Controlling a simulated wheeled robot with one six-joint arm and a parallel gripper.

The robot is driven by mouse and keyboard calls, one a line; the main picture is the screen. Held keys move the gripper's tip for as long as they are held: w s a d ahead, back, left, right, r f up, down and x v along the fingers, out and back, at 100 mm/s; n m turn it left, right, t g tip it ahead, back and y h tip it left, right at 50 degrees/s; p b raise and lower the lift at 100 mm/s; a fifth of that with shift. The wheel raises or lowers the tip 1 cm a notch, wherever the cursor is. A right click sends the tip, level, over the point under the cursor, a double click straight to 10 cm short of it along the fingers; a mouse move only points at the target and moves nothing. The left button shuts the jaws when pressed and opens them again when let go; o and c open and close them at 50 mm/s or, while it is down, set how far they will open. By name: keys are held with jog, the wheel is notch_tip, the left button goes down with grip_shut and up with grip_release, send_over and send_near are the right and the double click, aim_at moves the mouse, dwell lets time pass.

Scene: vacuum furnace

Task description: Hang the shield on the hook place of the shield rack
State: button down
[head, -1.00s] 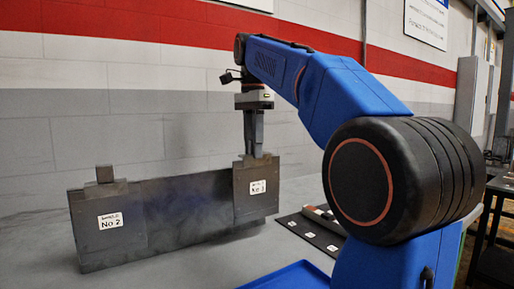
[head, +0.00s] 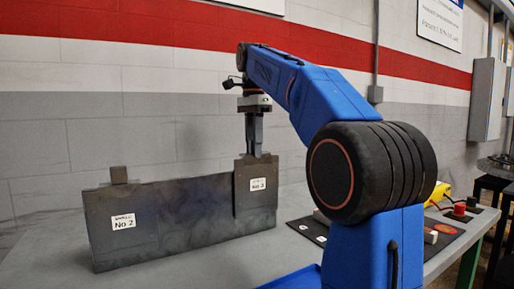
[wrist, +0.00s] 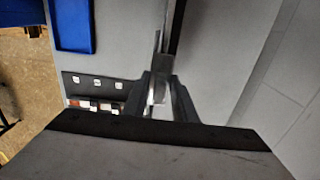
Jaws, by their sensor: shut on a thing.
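The shield rack is a long dark grey panel (head: 190,208) standing upright on the grey bench. At its left end is a dark plate (head: 121,218) with a "Shield No 2" label and a short tab on top. At its right end is a second dark labelled plate (head: 256,200), its number too small to read surely. My gripper (head: 254,151) is above this right plate, shut on its top, fingers pointing down. Whether this plate touches the rack or hangs on it I cannot tell. In the wrist view, my gripper (wrist: 160,92) is shut on a narrow upright piece above a wide dark edge (wrist: 160,130).
A blue tray (head: 296,280) lies at the bench front, also in the wrist view (wrist: 74,25). A black mat (head: 309,229) with small white labels lies right of the rack. A yellow box (head: 437,194) and red button (head: 460,208) stand farther right. The wall is close behind.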

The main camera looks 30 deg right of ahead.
jog(key=shift+w+f, duration=0.1)
jog(key=shift+f, duration=1.55)
jog(key=c, duration=1.4)
grip_release()
jog(key=shift+o, duration=0.2)
jog(key=shift+a, duration=0.1)
